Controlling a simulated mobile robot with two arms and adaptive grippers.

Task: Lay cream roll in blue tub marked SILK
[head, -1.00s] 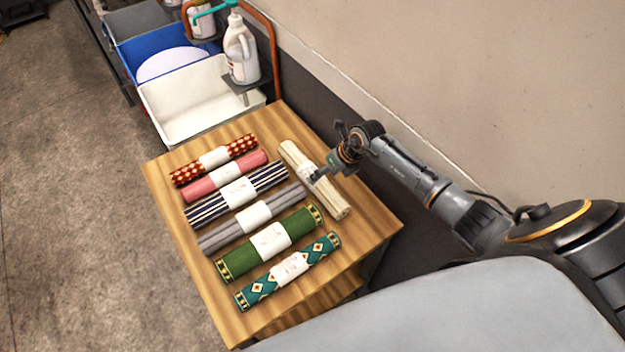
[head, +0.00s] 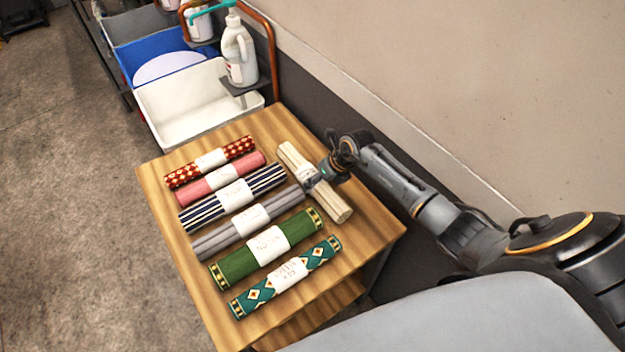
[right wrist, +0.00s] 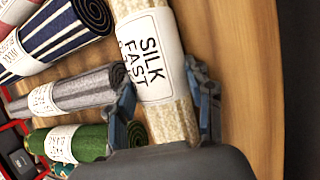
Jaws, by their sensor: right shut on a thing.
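The cream roll (head: 333,204) lies on the wooden table, to the right of the other rolls, with a white paper band. In the right wrist view the band on the cream roll (right wrist: 150,55) reads SILK FAST. My right gripper (head: 318,178) is shut on the cream roll; in the right wrist view its fingers (right wrist: 163,108) sit on either side of it. The blue tub (head: 150,50) stands beyond the table at the upper left, with a white round surface inside. No SILK marking can be read on it. My left gripper is not in view.
Several other banded rolls lie beside it, including a grey one (head: 285,207) and a green one (head: 235,268). A white tub (head: 185,132) stands between table and blue tub. A white jug (head: 240,55) and an orange rail (head: 274,60) stand beside the tubs, near the wall.

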